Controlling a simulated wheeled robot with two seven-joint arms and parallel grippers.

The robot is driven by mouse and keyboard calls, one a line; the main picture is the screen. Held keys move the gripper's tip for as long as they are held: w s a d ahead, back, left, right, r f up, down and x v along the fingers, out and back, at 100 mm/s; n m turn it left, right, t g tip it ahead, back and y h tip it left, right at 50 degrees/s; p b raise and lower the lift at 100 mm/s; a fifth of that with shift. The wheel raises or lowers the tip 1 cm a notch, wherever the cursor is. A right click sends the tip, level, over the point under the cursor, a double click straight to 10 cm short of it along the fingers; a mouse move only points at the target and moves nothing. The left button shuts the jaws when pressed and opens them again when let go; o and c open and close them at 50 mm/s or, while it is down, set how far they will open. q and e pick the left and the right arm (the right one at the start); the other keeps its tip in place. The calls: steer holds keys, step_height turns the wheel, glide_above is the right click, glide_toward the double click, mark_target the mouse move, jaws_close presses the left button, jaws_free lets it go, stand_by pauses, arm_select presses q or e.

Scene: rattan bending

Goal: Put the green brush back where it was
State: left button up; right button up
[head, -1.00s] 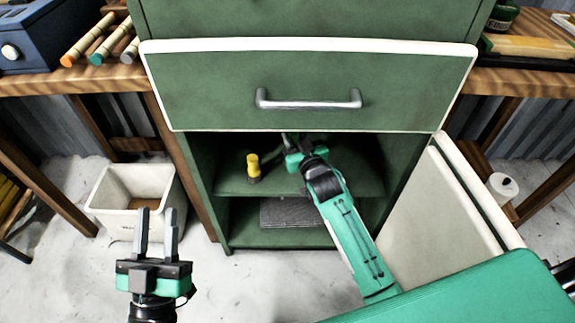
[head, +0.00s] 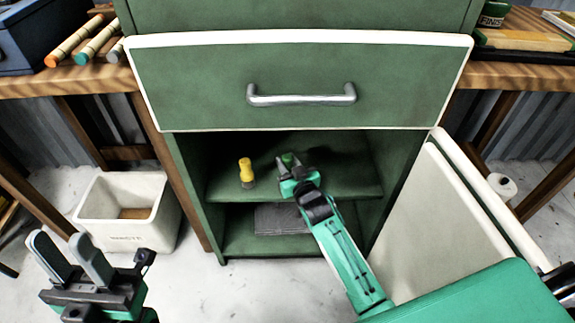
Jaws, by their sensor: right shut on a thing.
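The green brush (head: 289,159) is in the open compartment of the green cabinet, at the upper shelf. Only its green top shows clearly; my fingers hide the lower part. My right gripper (head: 284,164) reaches into the compartment and is shut on the green brush. I cannot tell whether the brush touches the shelf. A yellow brush (head: 246,170) stands upright on the shelf to its left, apart from my gripper. My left gripper (head: 68,256) is open and empty at the lower left, outside the cabinet.
The closed drawer (head: 300,88) with a metal handle is above the compartment. The open cabinet door (head: 430,215) stands to the right of my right arm. A grey stack (head: 277,219) lies on the lower shelf. A white bin (head: 128,210) stands on the floor at left.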

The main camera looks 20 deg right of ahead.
steer(key=shift+f, duration=0.1)
steer(key=o, duration=1)
